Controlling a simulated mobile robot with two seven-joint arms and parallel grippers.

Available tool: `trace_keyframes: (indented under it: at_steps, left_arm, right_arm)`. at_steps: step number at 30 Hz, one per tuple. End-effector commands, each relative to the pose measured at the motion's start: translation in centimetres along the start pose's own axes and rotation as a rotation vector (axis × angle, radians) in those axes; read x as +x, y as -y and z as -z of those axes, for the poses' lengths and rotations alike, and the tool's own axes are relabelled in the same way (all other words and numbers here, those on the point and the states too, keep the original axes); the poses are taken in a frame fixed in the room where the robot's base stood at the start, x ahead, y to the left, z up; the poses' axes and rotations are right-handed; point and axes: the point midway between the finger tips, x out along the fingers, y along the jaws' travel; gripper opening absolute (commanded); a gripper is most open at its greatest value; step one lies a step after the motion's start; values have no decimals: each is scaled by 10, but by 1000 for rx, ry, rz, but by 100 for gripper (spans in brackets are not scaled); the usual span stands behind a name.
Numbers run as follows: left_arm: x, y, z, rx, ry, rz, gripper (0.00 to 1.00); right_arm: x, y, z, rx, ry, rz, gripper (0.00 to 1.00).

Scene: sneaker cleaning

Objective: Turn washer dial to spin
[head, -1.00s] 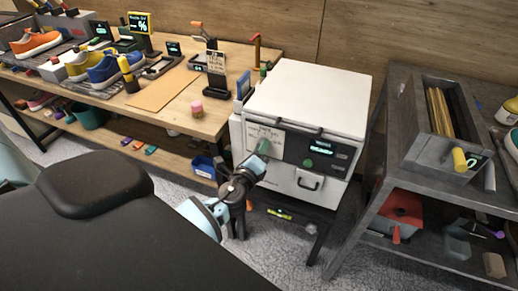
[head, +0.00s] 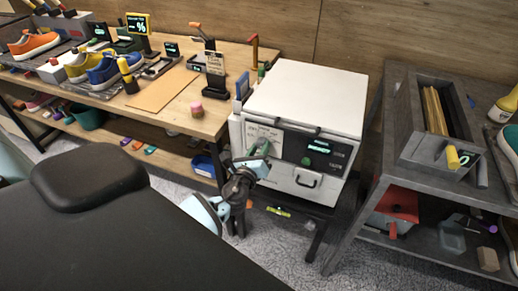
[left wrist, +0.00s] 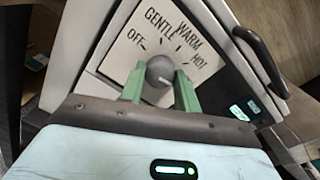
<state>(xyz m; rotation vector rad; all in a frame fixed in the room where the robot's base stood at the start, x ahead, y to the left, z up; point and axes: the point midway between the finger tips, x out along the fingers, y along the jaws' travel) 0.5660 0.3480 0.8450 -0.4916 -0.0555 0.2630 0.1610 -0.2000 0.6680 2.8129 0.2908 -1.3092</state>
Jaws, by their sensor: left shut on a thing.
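The washer (head: 308,98) is a white box with a flat lid and a dark front panel. Its dial is a round grey knob (left wrist: 159,71) on a pale plate (left wrist: 128,55) marked OFF, GENTLE, WARM and HOT in the left wrist view; I see no spin mark there. My left gripper (left wrist: 160,88) has its green fingers on either side of the knob and is shut on it. My right gripper is in neither view.
A green button (head: 306,162) and lit displays sit on the panel, right of the dial. A drawer handle (head: 307,180) is below. A wooden bench (head: 215,118) with shoes stands left, a grey metal table (head: 397,105) right.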

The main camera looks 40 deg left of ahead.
Motion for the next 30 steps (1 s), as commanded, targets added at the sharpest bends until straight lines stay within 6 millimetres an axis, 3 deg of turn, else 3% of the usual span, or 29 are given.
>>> trace_keyframes:
  at_steps: [8,9,14,23,30]
  left_arm:
    - [1,0,-1,5,2,0,9]
    - [0,0,-1,5,2,0,34]
    - [0,0,-1,4,2,0,54]
    - [-2,0,0,2,0,0,54]
    - [-30,0,0,1,-2,0,54]
  right_arm:
    - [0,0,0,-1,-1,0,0]
    - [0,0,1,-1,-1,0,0]
    - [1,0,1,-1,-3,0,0]
    - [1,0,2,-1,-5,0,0]
    - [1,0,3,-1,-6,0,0]
